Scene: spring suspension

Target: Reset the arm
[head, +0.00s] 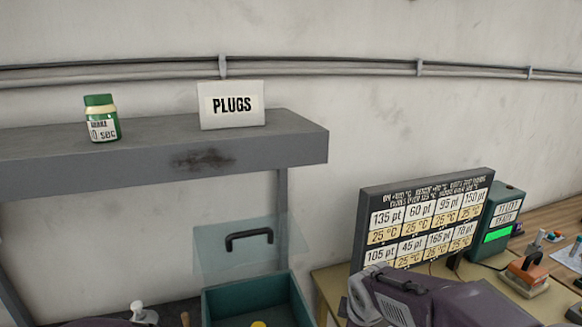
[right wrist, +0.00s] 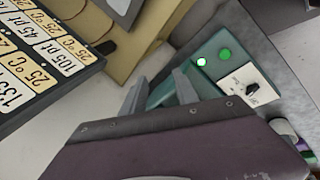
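My right gripper (right wrist: 158,80) shows in the right wrist view with its two grey fingers apart and nothing seen between them. Behind the fingers is a teal panel (right wrist: 215,60) with a white light, a green light and a small dial plate. In the head view my purple right arm (head: 455,303) enters at the bottom right, in front of the sign board. My left gripper is not in view.
A grey shelf (head: 150,170) holds a green-capped jar (head: 101,120) and a PLUGS card (head: 232,105). Below is a teal box (head: 222,305) with a raised clear lid (head: 215,255). A number board (head: 372,190) and a teal device (head: 510,205) stand at right.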

